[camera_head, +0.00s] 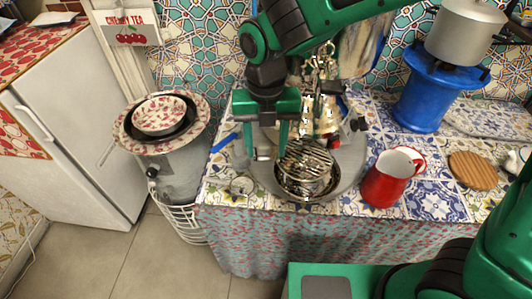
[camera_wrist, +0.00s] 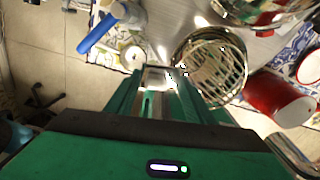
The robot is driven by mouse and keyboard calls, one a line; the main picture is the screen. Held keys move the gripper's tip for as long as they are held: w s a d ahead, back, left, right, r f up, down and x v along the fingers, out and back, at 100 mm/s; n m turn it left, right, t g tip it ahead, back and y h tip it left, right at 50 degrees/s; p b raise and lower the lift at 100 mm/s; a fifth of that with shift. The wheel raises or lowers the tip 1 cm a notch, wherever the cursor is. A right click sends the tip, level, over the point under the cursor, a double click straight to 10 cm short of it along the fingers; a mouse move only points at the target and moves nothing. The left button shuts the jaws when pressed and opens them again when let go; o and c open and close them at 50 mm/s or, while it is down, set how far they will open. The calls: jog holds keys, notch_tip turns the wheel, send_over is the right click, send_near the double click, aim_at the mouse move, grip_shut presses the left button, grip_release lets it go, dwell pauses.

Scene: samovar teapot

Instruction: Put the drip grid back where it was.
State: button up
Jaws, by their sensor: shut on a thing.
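The drip grid (camera_head: 306,158) is a round metal piece with dark and bright bars. It sits tilted over a shiny round metal bowl (camera_head: 303,190) on a grey round tray (camera_head: 346,182). My gripper (camera_head: 266,156) is at the grid's left side, pointing down. In the wrist view the grid (camera_wrist: 213,72) lies just right of my fingertips (camera_wrist: 156,80), which are shut on its near edge. The exact grip and whether the grid touches the bowl are hard to tell. The samovar (camera_head: 322,112) stands behind, partly hidden by my arm.
A red enamel jug (camera_head: 388,180) stands right of the tray, with a round wooden trivet (camera_head: 473,170) further right. A blue stove (camera_head: 425,95) bears a pot. The table's front edge is close to the tray.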

jog(key=shift+w+d+f, duration=0.2)
jog(key=shift+w+f, duration=0.2)
jog(key=shift+w, duration=0.2)
jog(key=shift+f, duration=2.6)
jog(key=o, duration=1.5)
jog(key=shift+c, duration=0.2)
notch_tip(320, 180, up, 13)
jog(key=shift+r, duration=0.15)
